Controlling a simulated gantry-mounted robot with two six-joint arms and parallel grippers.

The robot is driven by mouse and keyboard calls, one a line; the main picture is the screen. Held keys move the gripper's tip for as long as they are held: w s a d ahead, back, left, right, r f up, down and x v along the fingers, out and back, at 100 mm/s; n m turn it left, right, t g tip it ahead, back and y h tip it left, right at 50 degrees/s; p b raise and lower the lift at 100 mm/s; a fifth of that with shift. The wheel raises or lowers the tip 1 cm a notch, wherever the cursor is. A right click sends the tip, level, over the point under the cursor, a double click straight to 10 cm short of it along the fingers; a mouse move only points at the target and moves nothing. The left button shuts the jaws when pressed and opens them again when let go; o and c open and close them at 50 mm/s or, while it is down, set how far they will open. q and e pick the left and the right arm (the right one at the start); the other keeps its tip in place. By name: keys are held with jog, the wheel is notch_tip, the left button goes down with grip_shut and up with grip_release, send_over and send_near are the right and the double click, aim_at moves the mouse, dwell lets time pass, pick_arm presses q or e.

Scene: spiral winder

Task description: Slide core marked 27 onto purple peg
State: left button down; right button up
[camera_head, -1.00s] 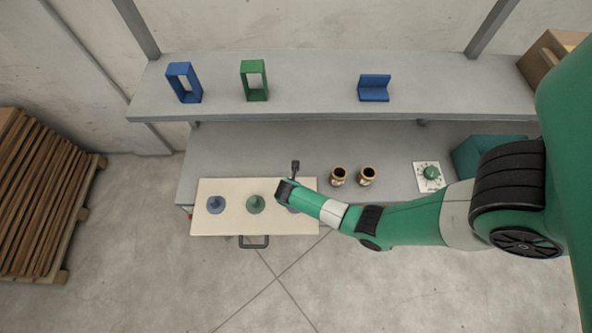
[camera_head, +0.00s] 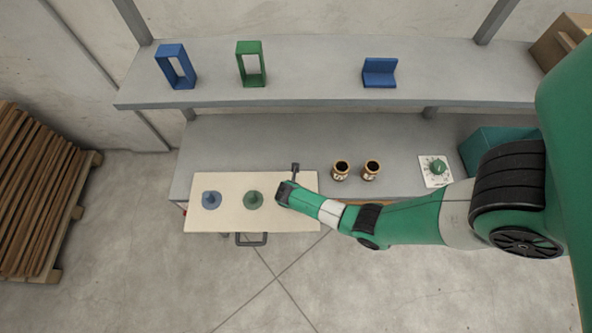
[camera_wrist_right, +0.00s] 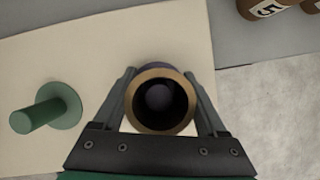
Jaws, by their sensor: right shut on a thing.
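My right gripper (camera_wrist_right: 160,88) is shut on a brown, hollow core (camera_wrist_right: 137,104), seen end-on in the right wrist view. No number shows on this core from here. The rounded tip of the purple peg (camera_wrist_right: 158,96) shows inside the core's bore, roughly centred. I cannot tell how far the core is down around the peg. In the head view my right gripper (camera_head: 286,192) is over the right part of the cream board (camera_head: 230,222), hiding the core and the purple peg. My left gripper is in neither view.
A green peg (camera_wrist_right: 48,110) stands left of the held core, with a blue peg (camera_head: 211,199) farther left. Two brown cores (camera_head: 340,171) (camera_head: 371,170) stand on the grey bench. A white plate with a green knob (camera_head: 437,167) lies farther right.

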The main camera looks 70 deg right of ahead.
jog(key=o, duration=1.3)
jog(key=p+v, duration=0.4)
jog(key=v, duration=0.6)
jog(key=shift+w+a+r, duration=0.1)
jog(key=shift+a+r, duration=0.05)
jog(key=shift+r, duration=0.2)
jog(key=shift+a+r, duration=0.2)
jog(key=shift+r, duration=0.2)
